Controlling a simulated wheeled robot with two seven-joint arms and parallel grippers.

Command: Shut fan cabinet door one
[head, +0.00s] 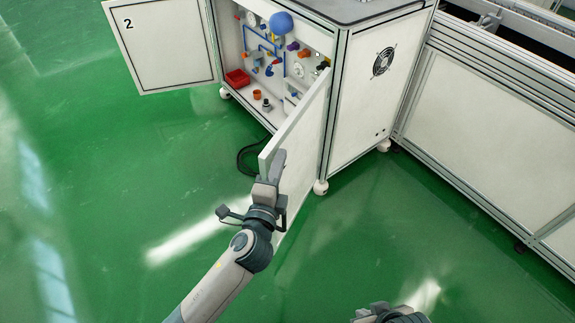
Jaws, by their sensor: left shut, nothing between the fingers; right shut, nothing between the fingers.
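The fan cabinet (372,95) stands at the upper middle, with a dark fan grille on its right side panel. Its front is open. The right-hand door (305,135), with no number visible on it, stands swung out toward me and shows at a steep angle. The left-hand door (160,42), marked 2, is swung wide open to the left. My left gripper (272,165) is shut and empty at the free edge of the right-hand door, overlapping it in view; I cannot tell whether it touches. My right gripper (390,314) is shut, only partly in view at the bottom edge.
Inside the cabinet are blue pipes, a blue ball (281,22), a red bin (237,78) and several small fittings. A black cable (243,160) loops on the floor by the door. A long white-panelled conveyor frame (490,120) runs along the right. The green floor at left is clear.

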